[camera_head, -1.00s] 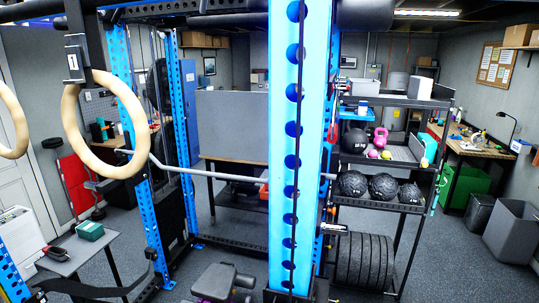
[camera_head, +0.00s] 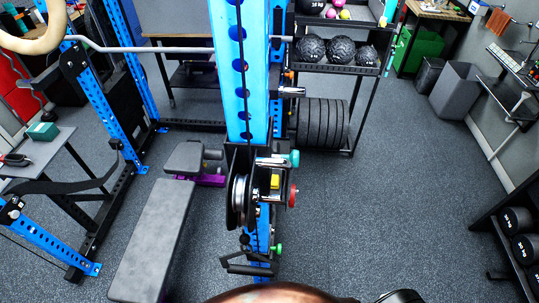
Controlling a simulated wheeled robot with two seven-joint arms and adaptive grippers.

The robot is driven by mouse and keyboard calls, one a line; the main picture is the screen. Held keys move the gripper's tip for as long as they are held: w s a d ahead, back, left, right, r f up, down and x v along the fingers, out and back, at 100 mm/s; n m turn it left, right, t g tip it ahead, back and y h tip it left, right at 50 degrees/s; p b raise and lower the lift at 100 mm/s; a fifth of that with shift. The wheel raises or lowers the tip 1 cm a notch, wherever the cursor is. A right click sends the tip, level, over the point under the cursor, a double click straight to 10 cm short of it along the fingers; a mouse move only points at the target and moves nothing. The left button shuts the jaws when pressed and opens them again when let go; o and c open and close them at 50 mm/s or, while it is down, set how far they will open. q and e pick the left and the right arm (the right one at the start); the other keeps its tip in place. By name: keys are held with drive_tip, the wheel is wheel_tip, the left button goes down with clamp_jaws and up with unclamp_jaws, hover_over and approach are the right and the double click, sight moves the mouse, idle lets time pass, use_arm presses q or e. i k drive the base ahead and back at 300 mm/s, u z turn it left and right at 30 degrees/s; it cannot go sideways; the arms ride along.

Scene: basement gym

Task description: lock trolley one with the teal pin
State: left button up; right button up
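A teal-knobbed pin (camera_head: 294,158) sticks out to the right of the blue rack upright (camera_head: 238,95), near its lower part. Beside it is a black trolley (camera_head: 232,160) with a silver pulley wheel (camera_head: 240,197), mounted on the upright. I cannot read a number on this trolley, so I cannot tell whether it is trolley one. A red knob (camera_head: 292,195) and a yellow part (camera_head: 275,181) sit just below the teal knob. A green knob (camera_head: 278,249) is lower still. How deep the teal pin sits is hidden. Neither gripper is in view.
A grey bench (camera_head: 155,240) stands left of the upright. A shelf (camera_head: 340,67) with black balls and weight plates (camera_head: 322,123) stands behind it. A dumbbell rack (camera_head: 505,225) is at the right edge. The floor (camera_head: 400,190) between is clear.

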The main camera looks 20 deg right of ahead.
sight(294, 157)
drive_tip(key=u, duration=0.75)
drive_tip(key=k, duration=0.85)
drive_tip(key=z, duration=1.15)
drive_tip(key=i, duration=0.5)
drive_tip(key=u, duration=0.5)
drive_tip(key=k, duration=0.8)
drive_tip(key=z, duration=0.95)
